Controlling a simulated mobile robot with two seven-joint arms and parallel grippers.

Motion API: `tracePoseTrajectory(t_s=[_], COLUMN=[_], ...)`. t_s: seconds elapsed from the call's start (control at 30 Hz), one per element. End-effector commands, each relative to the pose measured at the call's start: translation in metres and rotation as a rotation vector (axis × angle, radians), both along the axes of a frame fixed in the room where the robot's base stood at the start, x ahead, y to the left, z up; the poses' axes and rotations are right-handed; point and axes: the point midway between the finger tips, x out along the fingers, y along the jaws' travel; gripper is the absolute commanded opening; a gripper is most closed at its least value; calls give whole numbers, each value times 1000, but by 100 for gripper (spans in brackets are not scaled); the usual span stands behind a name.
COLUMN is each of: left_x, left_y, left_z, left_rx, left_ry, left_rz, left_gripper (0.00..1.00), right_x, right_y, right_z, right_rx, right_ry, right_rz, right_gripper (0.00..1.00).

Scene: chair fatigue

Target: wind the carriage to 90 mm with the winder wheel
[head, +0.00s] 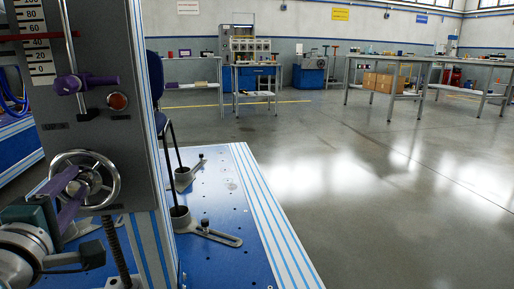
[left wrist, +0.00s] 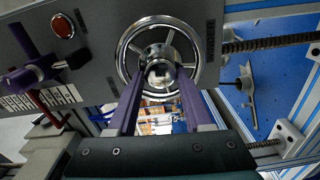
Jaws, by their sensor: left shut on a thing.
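The winder wheel (head: 108,181), a chrome rim with spokes, is on the front of the grey machine panel. It also shows in the left wrist view (left wrist: 128,50). My left gripper (head: 75,186) has purple fingers that reach to the wheel's centre and are shut on its hub (left wrist: 160,74). The hub is partly hidden by the fingers. A white scale (head: 38,56) with black numbers is at the upper left in the head view. A red pointer bar (head: 50,37) crosses it around mid-scale; the exact reading is unclear. The carriage cannot be clearly made out. My right gripper is not in view.
A blue bed plate (head: 215,185) with slotted clamps lies right of the panel. A threaded rod (head: 115,250) stands below the wheel. The floor to the right is open; benches stand beyond.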

Motion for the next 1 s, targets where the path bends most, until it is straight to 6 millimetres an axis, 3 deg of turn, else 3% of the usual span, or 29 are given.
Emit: tracePoseTrajectory(t_s=[0.1,0.37,0.63,0.93,1.0], left_x=[2,2,3,3,4], left_y=[-5,-4,-6,-7,-8], left_z=[0,0,5,4,7], left_rx=[117,146,613,670,764], left_ry=[39,45,158,170,194], left_rz=[-17,-16,-21,-21,-22], left_gripper=[0,0,0,0,0], right_x=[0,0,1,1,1], right_y=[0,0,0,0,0], right_z=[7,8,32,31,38], right_rx=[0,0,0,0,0], right_ry=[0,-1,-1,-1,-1], right_rz=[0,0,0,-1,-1], right_gripper=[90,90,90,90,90])
